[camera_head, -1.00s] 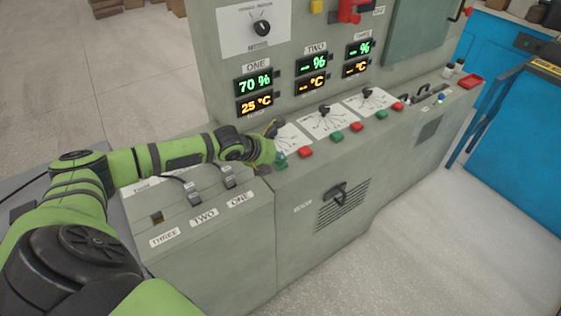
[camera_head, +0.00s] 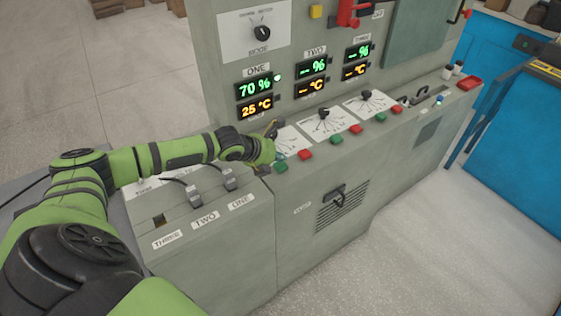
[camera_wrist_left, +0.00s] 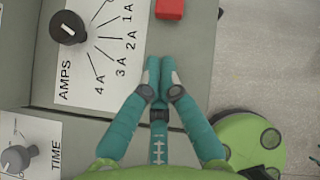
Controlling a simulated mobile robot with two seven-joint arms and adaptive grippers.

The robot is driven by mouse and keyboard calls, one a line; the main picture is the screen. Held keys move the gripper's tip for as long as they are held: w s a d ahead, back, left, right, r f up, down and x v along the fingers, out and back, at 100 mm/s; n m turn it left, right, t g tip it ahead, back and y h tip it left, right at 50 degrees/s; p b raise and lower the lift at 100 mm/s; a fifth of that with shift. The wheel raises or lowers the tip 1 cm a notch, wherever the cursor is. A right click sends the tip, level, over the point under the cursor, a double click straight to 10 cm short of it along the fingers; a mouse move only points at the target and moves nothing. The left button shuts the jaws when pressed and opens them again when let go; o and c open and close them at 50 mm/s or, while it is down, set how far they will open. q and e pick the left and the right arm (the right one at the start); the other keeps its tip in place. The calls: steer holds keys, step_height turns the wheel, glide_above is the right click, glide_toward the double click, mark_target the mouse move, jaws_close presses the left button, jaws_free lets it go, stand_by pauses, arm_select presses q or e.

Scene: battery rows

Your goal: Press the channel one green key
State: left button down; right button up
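The channel one green key (camera_head: 281,167) shows in the head view on the front ledge, left of a red key (camera_head: 306,154). In the left wrist view the same red key (camera_wrist_left: 169,9) lies beyond my fingertips. The green key does not show there; my fingers seem to cover it. My left gripper (camera_wrist_left: 159,68) has its two teal fingers together with nothing visible between them. In the head view my left gripper (camera_head: 277,155) is right at the green key; I cannot tell whether it touches. A lamp (camera_head: 277,78) beside the channel one display (camera_head: 254,87) glows green.
Channel one's AMPS knob (camera_wrist_left: 68,27) and TIME knob (camera_wrist_left: 16,158) stand up left of my fingers. More red and green keys line the ledge to the right. A lower cabinet with plug leads (camera_head: 194,197) lies under my left arm.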

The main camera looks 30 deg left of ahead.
mark_target(279, 166)
arm_select(q)
step_height(279, 166, up, 5)
steer(key=p, duration=0.5)
steer(key=shift+r, duration=0.1)
stand_by(0.4)
stand_by(0.4)
